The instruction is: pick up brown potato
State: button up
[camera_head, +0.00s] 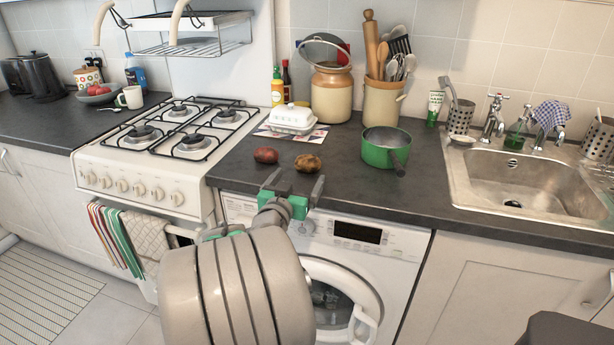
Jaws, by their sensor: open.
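The brown potato (308,162) lies on the dark worktop (240,178) above the washing machine, near its front part. A reddish potato (266,155) lies to its left, with a small gap between them. My gripper (295,186) is open and empty, its two grey fingers apart on a green mount. In the picture it sits just below the brown potato, at the counter's front edge. The fingers look apart from the potato; the exact height and distance are hard to tell.
A green saucepan (383,148) stands to the right, its dark handle pointing forward. A white butter dish (292,118) stands behind the potatoes, before a stoneware jar (331,92) and a utensil crock (383,102). The gas hob (184,130) is left, the sink (520,185) right. The washer (390,258) is below.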

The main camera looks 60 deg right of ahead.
aim_at(305, 166)
jog(key=d, duration=0.4)
jog(key=w+d+p, duration=0.1)
jog(key=d, duration=0.2)
jog(key=shift+w, duration=0.1)
jog(key=c, duration=1.5)
